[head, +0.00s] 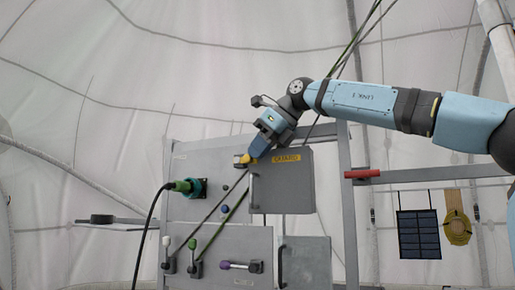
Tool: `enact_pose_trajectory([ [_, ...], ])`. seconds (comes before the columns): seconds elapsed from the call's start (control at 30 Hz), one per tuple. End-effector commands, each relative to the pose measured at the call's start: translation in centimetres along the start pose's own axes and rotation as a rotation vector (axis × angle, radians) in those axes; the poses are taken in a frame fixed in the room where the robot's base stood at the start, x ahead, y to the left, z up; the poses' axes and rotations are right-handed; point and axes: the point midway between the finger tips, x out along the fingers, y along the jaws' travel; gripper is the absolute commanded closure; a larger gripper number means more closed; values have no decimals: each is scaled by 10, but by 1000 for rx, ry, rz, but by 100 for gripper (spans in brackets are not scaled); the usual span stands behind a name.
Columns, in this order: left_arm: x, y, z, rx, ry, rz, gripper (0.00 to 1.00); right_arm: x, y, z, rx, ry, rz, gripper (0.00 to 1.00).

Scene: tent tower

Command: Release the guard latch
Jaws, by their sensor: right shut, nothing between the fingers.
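A grey guard door (285,190) with a yellow label (287,158) is on the upper right of the grey panel and looks closed. A small yellow part (243,159), which looks like the guard latch, sits at the door's upper left edge. My right gripper (257,151) is shut and empty at this yellow part, overlapping it in the view. I cannot tell whether the fingers touch it, and the gripper hides part of it. My left gripper is not in view.
A green plug (181,186) with a black cable is at the panel's left. Levers with white (166,241), green (192,244) and purple (225,265) knobs are below. A red-handled bar (362,173), a solar panel (419,234) and a yellow roll (457,227) are at right.

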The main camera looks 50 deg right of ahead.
Motion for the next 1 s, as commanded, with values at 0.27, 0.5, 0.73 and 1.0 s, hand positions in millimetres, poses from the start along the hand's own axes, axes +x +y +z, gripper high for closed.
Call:
enact_pose_trajectory([
  [0.27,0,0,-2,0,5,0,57,-8,0,9,-1,0,0,100],
  [0.5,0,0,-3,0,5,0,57,-10,0,10,-1,0,0,100],
  [0.73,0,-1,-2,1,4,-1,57,-16,0,10,-1,-1,0,100],
  [1.0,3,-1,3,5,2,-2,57,-68,3,2,0,-4,-1,100],
])
